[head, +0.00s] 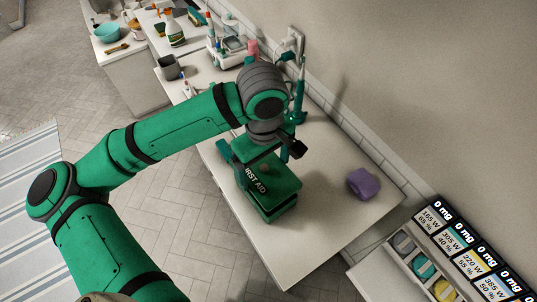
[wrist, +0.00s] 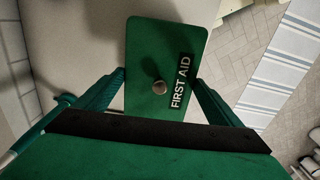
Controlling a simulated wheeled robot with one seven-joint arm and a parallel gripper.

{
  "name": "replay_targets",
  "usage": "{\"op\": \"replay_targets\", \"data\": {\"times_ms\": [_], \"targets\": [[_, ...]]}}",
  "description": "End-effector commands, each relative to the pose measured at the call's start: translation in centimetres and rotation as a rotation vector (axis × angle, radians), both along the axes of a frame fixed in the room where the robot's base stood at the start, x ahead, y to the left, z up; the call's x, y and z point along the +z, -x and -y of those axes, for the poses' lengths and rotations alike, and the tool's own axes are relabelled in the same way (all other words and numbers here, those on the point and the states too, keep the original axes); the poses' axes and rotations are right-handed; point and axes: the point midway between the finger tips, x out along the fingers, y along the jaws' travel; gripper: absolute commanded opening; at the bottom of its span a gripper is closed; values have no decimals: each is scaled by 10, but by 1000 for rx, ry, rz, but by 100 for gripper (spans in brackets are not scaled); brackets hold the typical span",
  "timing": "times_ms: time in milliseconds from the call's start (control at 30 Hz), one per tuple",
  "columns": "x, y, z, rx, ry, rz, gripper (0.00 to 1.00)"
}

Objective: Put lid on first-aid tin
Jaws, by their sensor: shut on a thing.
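The green lid (head: 284,179), marked FIRST AID and with a small round knob, is in my gripper (head: 262,153) on the white table. In the wrist view, the lid (wrist: 165,45) lies between the two fingers of my gripper (wrist: 160,78), which is shut on its sides. The green first-aid tin (head: 283,211) shows below the lid in the head view, at its lower edge. The lid covers most of the tin, and I cannot tell whether it is seated or just above it. The tin is hidden in the wrist view.
A teal bottle-like thing (head: 298,98) stands by the wall behind my wrist. The table's front right is clear.

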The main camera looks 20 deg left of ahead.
Motion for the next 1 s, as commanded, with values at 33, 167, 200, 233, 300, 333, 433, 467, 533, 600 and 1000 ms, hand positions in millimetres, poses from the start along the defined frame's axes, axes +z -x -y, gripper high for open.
{"op": "replay_targets", "data": {"times_ms": [33,167,200,233,300,333,433,467,533,600,1000], "targets": [[-3,0,0,0,1,-1,66],[-12,1,0,0,2,-2,66],[-15,1,0,0,2,-2,66],[-17,1,0,0,2,-2,66],[-24,1,0,1,2,-2,66],[-26,1,0,1,2,-2,66],[-34,1,0,1,2,-1,66],[-37,1,0,1,2,0,66],[-42,1,0,0,1,-2,66],[-46,0,0,0,0,-1,66],[-56,0,0,0,1,-1,66]]}}
